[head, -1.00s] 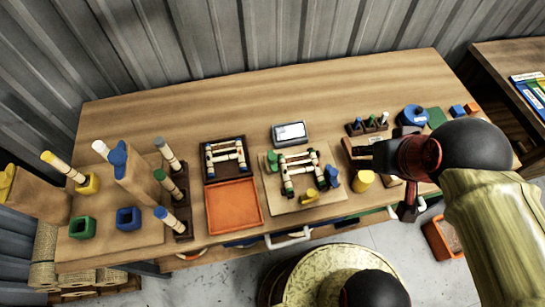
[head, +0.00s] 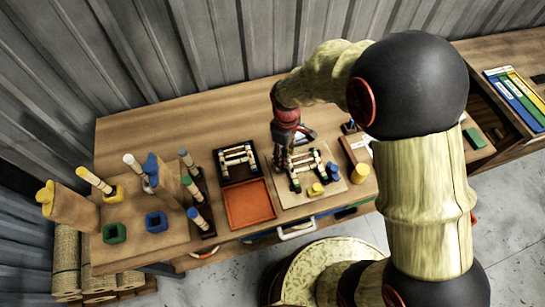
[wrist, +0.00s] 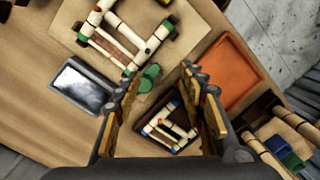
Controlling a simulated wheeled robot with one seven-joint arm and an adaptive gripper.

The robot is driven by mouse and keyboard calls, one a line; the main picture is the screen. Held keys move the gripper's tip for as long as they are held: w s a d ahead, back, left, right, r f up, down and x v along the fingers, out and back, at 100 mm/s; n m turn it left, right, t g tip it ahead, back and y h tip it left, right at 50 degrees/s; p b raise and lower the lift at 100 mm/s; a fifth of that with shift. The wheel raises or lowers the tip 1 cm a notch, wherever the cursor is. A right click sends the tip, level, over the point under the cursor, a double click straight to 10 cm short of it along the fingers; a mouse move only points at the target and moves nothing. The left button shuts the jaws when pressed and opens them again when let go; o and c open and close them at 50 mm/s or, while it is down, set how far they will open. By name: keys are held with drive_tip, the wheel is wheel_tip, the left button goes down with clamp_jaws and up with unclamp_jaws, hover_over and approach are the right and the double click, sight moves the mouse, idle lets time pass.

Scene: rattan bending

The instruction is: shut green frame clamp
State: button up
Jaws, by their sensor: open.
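My gripper (head: 281,166) is open and points down over the back left corner of the bending board (head: 337,185). In the wrist view my gripper (wrist: 160,75) has the green clamp (wrist: 149,77) between and below its fingertips, nearer the left finger. I cannot tell whether they touch. The green clamp is a rounded green piece beside a corner of the rattan frame (wrist: 102,40); in the head view my gripper hides it. The rattan frame (head: 307,165) lies on the board with dark and green corner pieces. A yellow clamp (head: 317,188) and a blue clamp (head: 332,170) stand by it.
An orange tray (head: 249,204) and a dark tray with a second small frame (head: 237,160) lie left of the board. A grey-screened device (wrist: 83,86) lies close behind. Upright poles in holders (head: 190,190) stand further left. A yellow cylinder (head: 361,173) stands to the right.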

drive_tip(key=w+a+n, duration=0.1)
drive_tip(key=w+a+n+t, duration=0.1)
drive_tip(key=w, duration=0.1)
drive_tip(key=shift+w+n, duration=0.1)
drive_tip(key=shift+n, duration=0.2)
drive_tip(key=shift+w+r+n, duration=0.15)
drive_tip(key=shift+w+n, duration=0.05)
drive_tip(key=shift+n, duration=0.3)
drive_tip(key=shift+w+n, duration=0.15)
drive_tip(key=shift+n, duration=0.35)
wheel_tip(320, 180, down, 8)
drive_tip(key=shift+r, duration=0.1)
drive_tip(key=shift+c, duration=0.4)
clamp_jaws()
